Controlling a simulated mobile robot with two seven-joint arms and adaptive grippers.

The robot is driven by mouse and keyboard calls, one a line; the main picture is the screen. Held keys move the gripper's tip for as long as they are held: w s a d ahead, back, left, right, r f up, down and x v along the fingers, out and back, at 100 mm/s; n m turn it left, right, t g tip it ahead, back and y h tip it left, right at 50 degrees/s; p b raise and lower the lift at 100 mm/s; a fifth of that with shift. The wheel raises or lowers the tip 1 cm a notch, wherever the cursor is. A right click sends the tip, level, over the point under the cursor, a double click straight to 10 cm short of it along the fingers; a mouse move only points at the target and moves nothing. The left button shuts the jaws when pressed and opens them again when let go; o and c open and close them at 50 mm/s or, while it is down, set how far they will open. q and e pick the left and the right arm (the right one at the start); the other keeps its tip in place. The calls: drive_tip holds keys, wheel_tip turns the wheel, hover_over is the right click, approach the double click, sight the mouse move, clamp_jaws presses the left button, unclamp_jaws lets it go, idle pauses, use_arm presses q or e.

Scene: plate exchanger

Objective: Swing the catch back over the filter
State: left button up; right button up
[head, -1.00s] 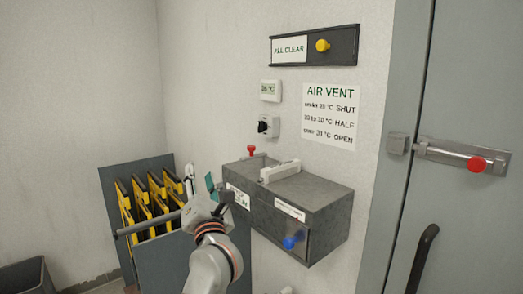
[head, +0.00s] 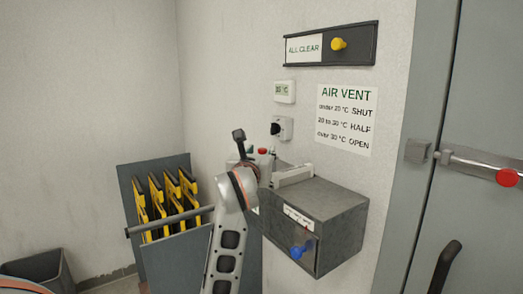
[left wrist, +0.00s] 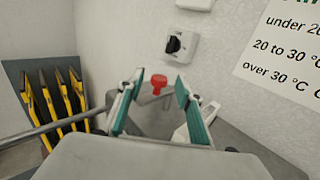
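The grey filter box (head: 335,200) is mounted on the wall. The red knob of the catch (head: 262,151) shows at the back of its top, just past my left gripper (head: 259,160). In the left wrist view the red knob (left wrist: 158,83) appears between the tips of my open left gripper (left wrist: 156,92). The fingers are apart, with nothing held; contact with the knob cannot be told. The white filter handle (head: 294,175) lies on the box top, right of the gripper; it also shows in the left wrist view (left wrist: 184,134). The catch's lower part is hidden. My right gripper is out of view.
A rack (head: 172,238) of yellow and black plates stands left of the box, with a grey bar (head: 165,222) in front. A black-knobbed switch (head: 281,128) is on the wall above the box. A blue knob (head: 302,250) sits on the box front. A door stands at right.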

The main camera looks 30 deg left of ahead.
use_arm(q)
drive_tip(key=shift+w+a, duration=0.25)
drive_tip(key=shift+w, duration=0.4)
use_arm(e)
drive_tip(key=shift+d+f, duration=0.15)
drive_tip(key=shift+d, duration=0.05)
use_arm(q)
clamp_jaws()
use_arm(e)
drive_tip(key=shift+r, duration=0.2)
